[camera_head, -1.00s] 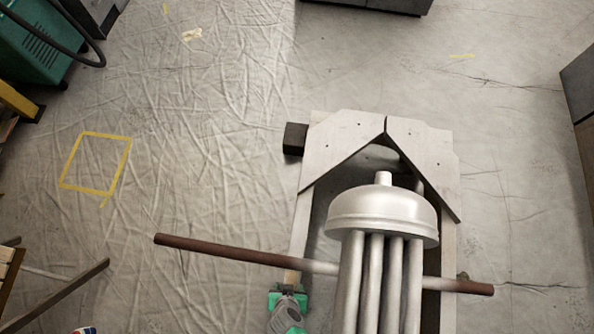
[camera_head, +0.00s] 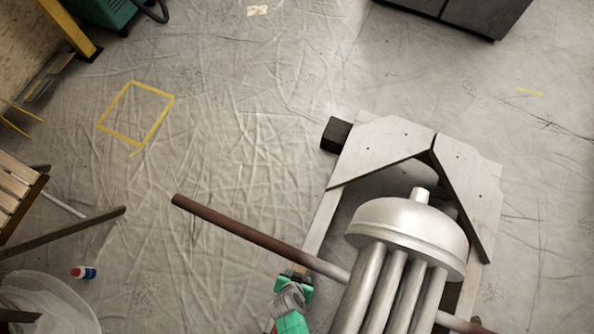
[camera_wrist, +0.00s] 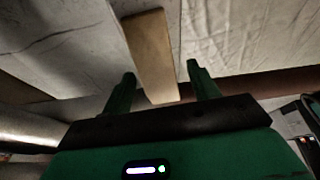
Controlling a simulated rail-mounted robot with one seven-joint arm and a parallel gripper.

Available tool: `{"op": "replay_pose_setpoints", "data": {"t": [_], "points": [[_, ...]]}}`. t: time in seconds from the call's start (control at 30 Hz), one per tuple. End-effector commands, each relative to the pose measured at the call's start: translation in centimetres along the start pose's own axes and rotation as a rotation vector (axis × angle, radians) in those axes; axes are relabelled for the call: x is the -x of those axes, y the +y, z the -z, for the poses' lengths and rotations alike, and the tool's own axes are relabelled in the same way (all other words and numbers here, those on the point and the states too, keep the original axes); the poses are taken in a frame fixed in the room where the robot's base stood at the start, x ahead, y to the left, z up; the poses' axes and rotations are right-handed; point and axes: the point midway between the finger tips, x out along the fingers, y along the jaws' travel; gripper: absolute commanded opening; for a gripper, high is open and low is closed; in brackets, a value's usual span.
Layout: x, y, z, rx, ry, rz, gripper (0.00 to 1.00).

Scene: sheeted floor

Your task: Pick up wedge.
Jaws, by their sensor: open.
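The wedge, a tan wooden piece (camera_wrist: 152,50), shows in the wrist view ahead of my gripper (camera_wrist: 162,72). Its near end lies between my two green fingers, with a visible gap on each side. My gripper is open and not closed on it.
A rusty rod (camera_head: 235,228) crosses close to my gripper, past the metal tube bundle (camera_head: 385,290) with its domed cap (camera_head: 408,225). A dark block (camera_head: 336,134) sits at the frame's (camera_head: 385,140) left. A slatted wooden piece (camera_head: 18,190) and small bottle (camera_head: 84,272) are left. Sheeted floor between is clear.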

Motion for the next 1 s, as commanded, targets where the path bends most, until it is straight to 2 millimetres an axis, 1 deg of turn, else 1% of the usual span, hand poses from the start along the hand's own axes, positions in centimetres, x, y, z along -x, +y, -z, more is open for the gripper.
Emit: {"op": "replay_pose_setpoints", "data": {"t": [0.03, 0.07, 0.2, 0.3, 0.5, 0.57, 0.67, 0.7, 0.8, 0.9, 1.0], "points": [[0.1, 0.0, 0.0, 0.0, 0.0, 0.0, 0.6], [0.1, 0.0, 0.0, 0.0, 0.0, 0.0, 0.56], [0.1, 0.0, 0.0, 0.0, 0.0, 0.0, 0.29], [0.1, 0.0, 0.0, 0.0, 0.0, 0.0, 0.11], [0.1, 0.0, 0.1, 0.0, 0.0, 0.0, 0.11], [0.6, 0.0, 0.3, -0.001, 0.001, 0.0, 0.11], [2.7, 0.0, 1.2, -0.004, 0.003, 0.0, 0.11], [3.7, 0.1, 1.6, -0.003, 0.002, -0.001, 0.11], [6.1, 0.1, 2.6, -0.004, 0.002, 0.0, 0.11], [7.9, 0.1, 3.3, -0.003, 0.001, 0.0, 0.11], [8.9, 0.1, 3.7, -0.001, 0.001, -0.001, 0.11]]}}
